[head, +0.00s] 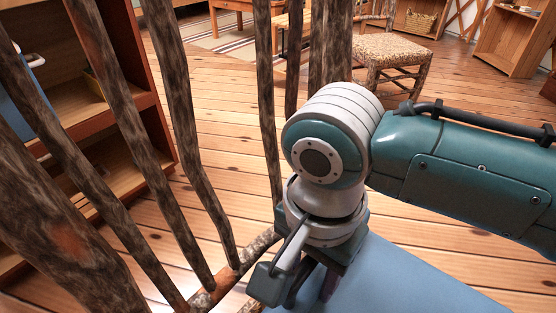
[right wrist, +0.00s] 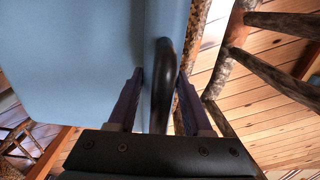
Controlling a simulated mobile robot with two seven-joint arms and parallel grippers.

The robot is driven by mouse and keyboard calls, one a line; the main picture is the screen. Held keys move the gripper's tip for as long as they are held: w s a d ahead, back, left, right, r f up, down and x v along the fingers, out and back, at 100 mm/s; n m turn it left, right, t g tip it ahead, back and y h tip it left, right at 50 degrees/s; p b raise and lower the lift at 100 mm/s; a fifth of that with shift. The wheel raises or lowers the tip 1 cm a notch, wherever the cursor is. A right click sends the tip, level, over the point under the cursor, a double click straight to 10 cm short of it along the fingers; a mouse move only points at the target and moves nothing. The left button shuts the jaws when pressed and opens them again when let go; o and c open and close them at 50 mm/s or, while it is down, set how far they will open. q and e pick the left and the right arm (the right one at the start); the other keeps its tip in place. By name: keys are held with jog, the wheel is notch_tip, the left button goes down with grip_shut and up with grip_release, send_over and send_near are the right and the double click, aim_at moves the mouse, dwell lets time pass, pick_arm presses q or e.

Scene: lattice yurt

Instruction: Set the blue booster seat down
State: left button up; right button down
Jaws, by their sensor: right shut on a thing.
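The blue booster seat (head: 410,285) shows as a smooth light-blue panel at the bottom of the head view, partly cut off by the frame edge. Its blue side also fills the upper left of the right wrist view (right wrist: 70,60). My right gripper (head: 312,288) is at the panel's left edge. In the right wrist view its two dark fingers (right wrist: 160,78) stand on both sides of a black curved handle (right wrist: 162,105) on the seat and are shut on it. The seat's underside and what is below it are hidden. My left gripper is not in view.
Rough bark-covered poles (head: 183,120) rise close by on the left, joined to a low rail (head: 226,281) near my right gripper. A wooden shelf unit (head: 100,105) stands behind them. A chair with a speckled seat (head: 391,49) stands farther back. Plank floor between is open.

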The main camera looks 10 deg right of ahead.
jog(key=shift+f+b, duration=1.35)
jog(key=shift+f, duration=1)
jog(key=shift+r, duration=0.1)
jog(key=shift+c, duration=1.6)
grip_release()
jog(key=shift+f, duration=0.2)
jog(key=shift+r, duration=0.1)
